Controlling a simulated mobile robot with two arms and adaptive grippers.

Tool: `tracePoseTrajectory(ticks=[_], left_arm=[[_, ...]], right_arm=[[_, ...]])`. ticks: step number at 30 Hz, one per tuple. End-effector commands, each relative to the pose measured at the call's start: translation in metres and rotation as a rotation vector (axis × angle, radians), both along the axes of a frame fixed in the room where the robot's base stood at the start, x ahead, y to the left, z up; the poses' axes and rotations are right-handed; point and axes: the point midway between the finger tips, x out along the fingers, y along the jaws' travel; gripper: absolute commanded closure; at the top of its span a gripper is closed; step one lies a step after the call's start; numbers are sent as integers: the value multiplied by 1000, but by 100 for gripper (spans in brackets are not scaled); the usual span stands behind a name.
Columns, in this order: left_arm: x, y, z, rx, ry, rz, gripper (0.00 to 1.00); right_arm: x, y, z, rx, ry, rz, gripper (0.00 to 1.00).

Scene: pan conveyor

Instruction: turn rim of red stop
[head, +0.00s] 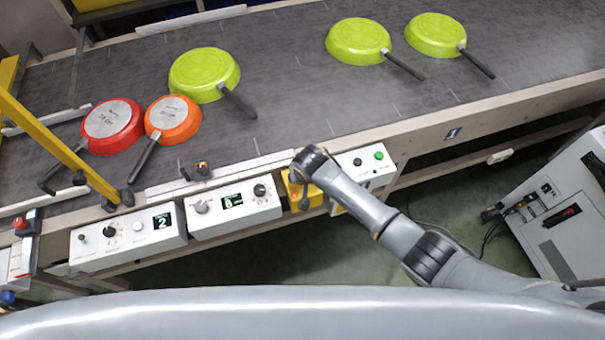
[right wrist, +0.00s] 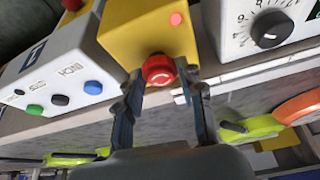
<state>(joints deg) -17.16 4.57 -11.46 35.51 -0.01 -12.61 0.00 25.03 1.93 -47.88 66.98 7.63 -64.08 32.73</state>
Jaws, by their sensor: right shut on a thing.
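In the right wrist view, the red stop (right wrist: 159,69) is a round mushroom button with pale markings on the face of a yellow box (right wrist: 122,28). My right gripper (right wrist: 161,76) has one finger on each side of the red rim and is shut on it. In the head view, the yellow box (head: 314,197) hangs on the conveyor's front edge, with my right gripper (head: 303,193) in front of it; the red stop is hidden there. My left gripper is not in view.
White control boxes flank the yellow one: a dial box (head: 238,210) to the left, a button box (head: 371,165) to the right. The conveyor belt (head: 290,75) carries several green pans, an orange pan (head: 173,119) and a red pan (head: 112,124). A yellow frame (head: 55,140) stands at the left.

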Motion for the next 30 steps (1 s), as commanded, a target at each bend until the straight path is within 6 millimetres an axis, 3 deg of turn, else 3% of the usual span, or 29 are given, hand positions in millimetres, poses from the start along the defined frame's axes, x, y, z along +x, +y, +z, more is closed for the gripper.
tracePoseTrajectory(ticks=[10, 11, 14, 25, 30], left_arm=[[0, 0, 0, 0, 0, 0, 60], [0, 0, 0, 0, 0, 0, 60], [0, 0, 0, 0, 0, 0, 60], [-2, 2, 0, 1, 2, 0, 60], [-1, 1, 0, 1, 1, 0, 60]], right_arm=[[-1, 0, -1, -1, 4, -1, 94], [-1, 0, -1, -1, 4, -1, 56], [-1, 0, -1, -1, 3, -1, 38], [-1, 0, 2, 0, 1, -1, 38], [-7, -1, 19, 2, 0, 0, 38]])
